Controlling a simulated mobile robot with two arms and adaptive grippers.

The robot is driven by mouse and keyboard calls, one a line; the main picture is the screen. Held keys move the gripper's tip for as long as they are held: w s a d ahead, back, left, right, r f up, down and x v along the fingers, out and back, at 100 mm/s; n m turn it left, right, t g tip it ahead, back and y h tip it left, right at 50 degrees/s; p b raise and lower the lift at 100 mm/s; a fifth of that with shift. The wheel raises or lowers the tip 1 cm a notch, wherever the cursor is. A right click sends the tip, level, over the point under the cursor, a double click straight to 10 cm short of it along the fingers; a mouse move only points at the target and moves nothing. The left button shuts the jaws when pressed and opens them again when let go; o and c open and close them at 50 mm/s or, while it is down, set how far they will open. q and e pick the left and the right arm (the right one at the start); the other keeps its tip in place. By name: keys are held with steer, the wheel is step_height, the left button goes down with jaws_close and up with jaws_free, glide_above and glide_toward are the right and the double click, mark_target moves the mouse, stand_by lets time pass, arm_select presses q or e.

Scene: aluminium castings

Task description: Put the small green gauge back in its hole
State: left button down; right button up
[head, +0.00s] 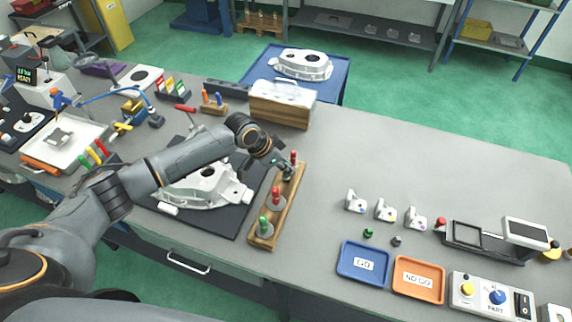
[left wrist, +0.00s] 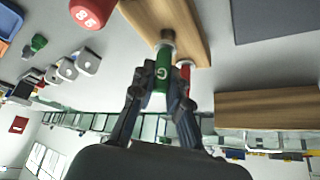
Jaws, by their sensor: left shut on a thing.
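The small green gauge (left wrist: 162,72) is between the fingers of my left gripper (left wrist: 160,98), which is shut on its green handle. Its grey metal end points to the wooden rack (left wrist: 190,22); I cannot tell whether it is in a hole or just above one. In the head view my left gripper (head: 284,168) is over the far end of the rack (head: 260,241). A red gauge (head: 294,157) stands just behind it. Another red gauge (head: 276,194) and a larger green gauge (head: 264,226) stand nearer on the rack. My right gripper is not in view.
A casting (head: 205,186) lies on a dark mat left of the rack. A wooden box (head: 281,109) stands behind. Small castings (head: 385,210), a blue tray (head: 362,263) and an orange tray (head: 419,280) are to the right. The table between rack and small castings is clear.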

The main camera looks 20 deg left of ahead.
arm_select(q)
steer(key=shift+f+b, duration=0.6)
steer(key=shift+f, duration=0.4)
steer(key=c, duration=1.2)
jaws_free()
steer(key=shift+r, duration=0.1)
steer(key=v, duration=1.2)
steer(key=shift+s, duration=0.1)
